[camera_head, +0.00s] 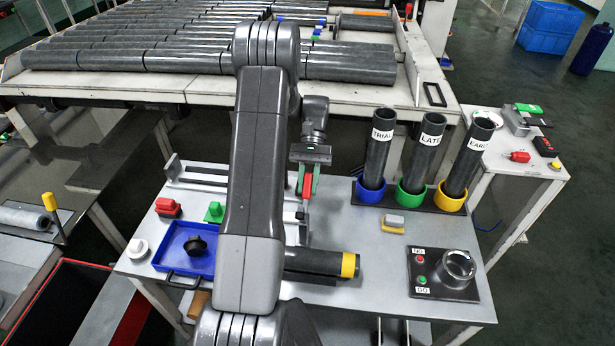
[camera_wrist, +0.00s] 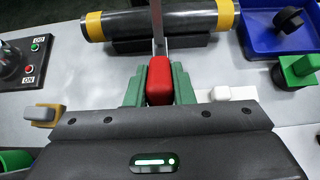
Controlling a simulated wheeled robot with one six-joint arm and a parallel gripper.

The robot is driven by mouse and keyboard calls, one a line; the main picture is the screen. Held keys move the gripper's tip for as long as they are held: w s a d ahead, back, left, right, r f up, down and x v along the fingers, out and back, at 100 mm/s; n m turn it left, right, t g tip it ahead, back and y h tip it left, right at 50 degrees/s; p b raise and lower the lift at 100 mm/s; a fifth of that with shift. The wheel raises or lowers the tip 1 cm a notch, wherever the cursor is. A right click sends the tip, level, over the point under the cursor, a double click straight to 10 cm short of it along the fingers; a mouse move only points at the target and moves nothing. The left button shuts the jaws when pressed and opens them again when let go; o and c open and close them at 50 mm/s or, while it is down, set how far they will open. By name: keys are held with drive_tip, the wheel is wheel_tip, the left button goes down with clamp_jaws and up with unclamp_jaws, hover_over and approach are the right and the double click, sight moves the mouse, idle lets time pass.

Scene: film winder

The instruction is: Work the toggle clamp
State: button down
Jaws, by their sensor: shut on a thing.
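The toggle clamp's red handle (camera_wrist: 159,80) stands between the two green fingers of my gripper (camera_wrist: 159,88) in the wrist view. The fingers are shut on it from both sides. A thin grey metal bar (camera_wrist: 158,25) runs from the handle toward the dark tube. In the head view my gripper (camera_head: 307,185) is above the middle of the table, with the red handle (camera_head: 308,186) at its fingers. My arm hides much of the clamp's base there. A dark tube with yellow ends (camera_wrist: 150,22) lies on a black cradle beyond the handle.
A blue tray (camera_head: 187,250) with a black knob stands left of my arm. Red (camera_head: 168,207) and green (camera_head: 214,212) blocks lie behind it. Three labelled tubes stand in coloured cups (camera_head: 411,200) at the back right. A button panel (camera_head: 440,274) sits front right.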

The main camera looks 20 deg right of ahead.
drive_tip(key=shift+w+d+f+g+y, duration=0.2)
drive_tip(key=shift+f+g+y, duration=0.15)
drive_tip(key=shift+g, duration=0.15)
drive_tip(key=c, duration=1.2)
unclamp_jaws()
drive_tip(key=shift+f, duration=0.1)
drive_tip(key=shift+c, duration=0.2)
